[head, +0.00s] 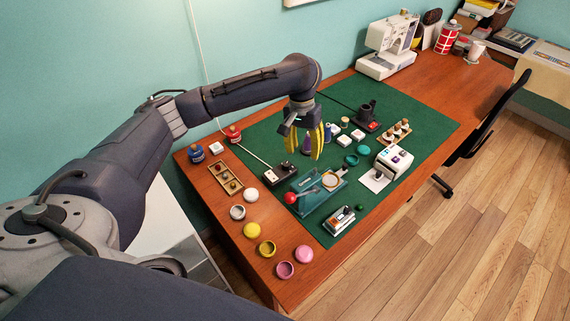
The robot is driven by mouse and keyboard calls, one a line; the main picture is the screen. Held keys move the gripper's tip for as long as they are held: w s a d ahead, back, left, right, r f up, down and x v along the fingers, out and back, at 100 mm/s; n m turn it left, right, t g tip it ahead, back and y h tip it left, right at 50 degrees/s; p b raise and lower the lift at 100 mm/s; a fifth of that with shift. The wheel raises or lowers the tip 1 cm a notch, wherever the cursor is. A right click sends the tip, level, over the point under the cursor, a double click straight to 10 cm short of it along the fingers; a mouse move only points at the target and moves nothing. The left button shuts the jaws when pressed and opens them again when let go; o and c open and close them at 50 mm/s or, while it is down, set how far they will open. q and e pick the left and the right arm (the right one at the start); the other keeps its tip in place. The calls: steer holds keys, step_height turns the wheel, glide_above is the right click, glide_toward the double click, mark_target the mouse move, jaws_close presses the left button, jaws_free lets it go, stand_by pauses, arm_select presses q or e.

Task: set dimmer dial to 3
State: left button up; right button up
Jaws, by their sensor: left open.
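A small dark box with a white top part (281,172) lies on the green mat, at the end of a pale cord; it looks like the dimmer, but its dial and marks are too small to read. My left gripper (305,152) reaches in from the left with yellow fingers pointing down. It is open, with nothing seen held between the fingers. In the picture it is just right of and above the dark box; its height over the mat is hard to judge. My right gripper is not in view.
The green mat (425,118) holds a teal press-like tool (313,192) with a red knob, a white box (394,161) and a black stand (366,119). Round colored tins and a wooden tray (225,177) lie at left. A sewing machine (388,47) stands behind.

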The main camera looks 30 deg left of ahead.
arm_select(q)
step_height(320, 180, up, 3)
steer(key=n+y, duration=0.1)
glide_above(286, 163)
steer(key=shift+t, duration=0.3)
step_height(286, 163, down, 18)
steer(key=shift+d+r, duration=0.1)
steer(key=shift+r, duration=0.1)
steer(key=shift+s, duration=0.1)
jaws_close()
stand_by(0.3)
